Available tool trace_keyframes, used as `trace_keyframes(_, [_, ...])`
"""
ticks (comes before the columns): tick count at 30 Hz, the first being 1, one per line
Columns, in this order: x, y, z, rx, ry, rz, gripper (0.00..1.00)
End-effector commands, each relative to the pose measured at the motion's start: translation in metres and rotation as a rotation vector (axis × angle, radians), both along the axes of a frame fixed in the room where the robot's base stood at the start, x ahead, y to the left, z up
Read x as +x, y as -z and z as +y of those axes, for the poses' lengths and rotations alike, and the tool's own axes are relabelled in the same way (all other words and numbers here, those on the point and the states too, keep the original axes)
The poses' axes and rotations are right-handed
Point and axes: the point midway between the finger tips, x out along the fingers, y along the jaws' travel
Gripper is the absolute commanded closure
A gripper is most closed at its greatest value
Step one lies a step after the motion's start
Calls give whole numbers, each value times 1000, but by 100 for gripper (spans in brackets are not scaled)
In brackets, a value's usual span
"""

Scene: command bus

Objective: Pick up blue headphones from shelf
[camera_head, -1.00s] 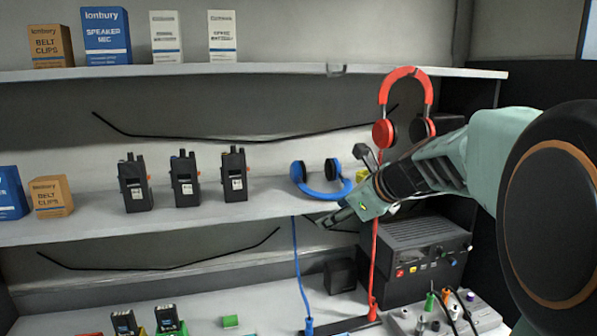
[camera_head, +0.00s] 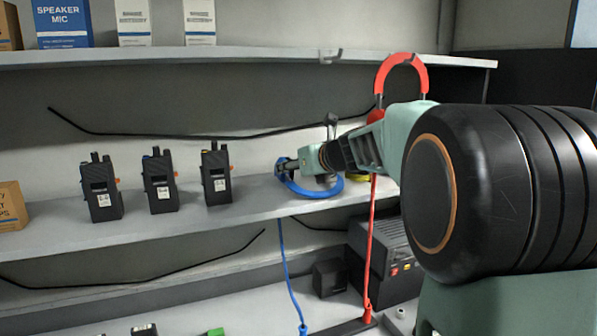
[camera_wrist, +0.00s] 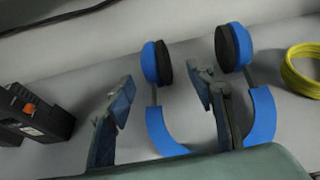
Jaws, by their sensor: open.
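The blue headphones (camera_head: 318,190) lie on the middle shelf, their cord hanging over the front edge. In the wrist view they show as two ear cups with black pads and a curved blue band (camera_wrist: 262,115). My gripper (camera_head: 290,167) is at the headphones in the head view and hides part of them. In the wrist view my gripper (camera_wrist: 165,85) is open, its two fingers apart. The left finger is left of the headphones; the right finger overlaps the space between the ear cups and band. Whether either finger touches them I cannot tell.
Several black radios stand left on the middle shelf (camera_head: 245,200); one radio (camera_wrist: 35,115) is near my left finger. A yellow coil (camera_wrist: 303,68) lies to the right. Red headphones (camera_head: 402,70) hang behind my arm. The upper shelf (camera_head: 260,55) is overhead.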

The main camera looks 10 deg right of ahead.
Motion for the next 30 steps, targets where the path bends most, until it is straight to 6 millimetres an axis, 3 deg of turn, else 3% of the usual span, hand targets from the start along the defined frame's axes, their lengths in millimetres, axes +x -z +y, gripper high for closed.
trace_keyframes(15, [46, 21, 17, -1, -1, 0, 50])
trace_keyframes(23, [48, 22, 18, -1, 0, 0, 50])
trace_keyframes(30, [48, 22, 18, -1, 0, 0, 73])
